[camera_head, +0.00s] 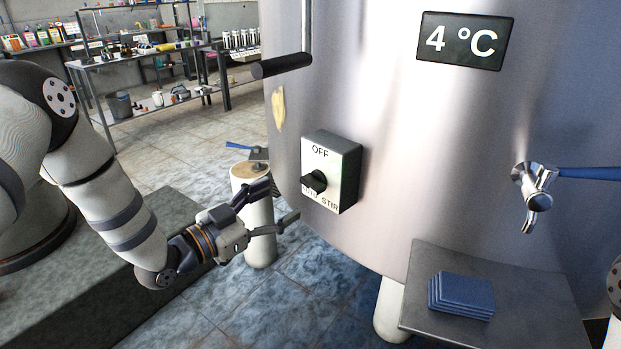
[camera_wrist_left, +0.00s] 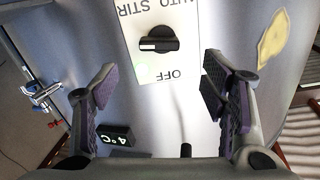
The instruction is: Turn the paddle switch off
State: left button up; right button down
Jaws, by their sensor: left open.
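The paddle switch is a black knob (camera_head: 314,182) on a pale box (camera_head: 347,172) fixed to the steel tank. OFF is printed at the top and STIR at the lower right. In the left wrist view the panel appears upside down, and the knob (camera_wrist_left: 158,42) lies roughly crosswise between AUTO STIR and OFF. I cannot tell its exact setting. My left gripper (camera_head: 282,204) is open and empty, to the left of and slightly below the box, apart from it. In the left wrist view its fingers (camera_wrist_left: 158,78) spread either side of the panel. My right gripper is out of view.
The tank carries a 4 °C display (camera_head: 464,41), a tap with a blue lever (camera_head: 537,185) and a dark-ended handle (camera_head: 282,66). A grey stand (camera_head: 520,310) holds blue cloths (camera_head: 461,296). A pale post (camera_head: 258,230) stands beside my left gripper. Shelves stand behind.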

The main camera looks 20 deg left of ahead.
aim_at(308, 187)
pick_arm(q)
jog(key=x, duration=0.6)
jog(key=b+x, duration=0.1)
jog(key=x, duration=0.2)
jog(key=shift+f, duration=0.25)
jog(key=shift+w+d+r, duration=0.1)
jog(key=shift+w+d, duration=0.1)
jog(key=shift+w, duration=0.05)
jog(key=shift+c, duration=0.6)
jog(key=c, duration=1)
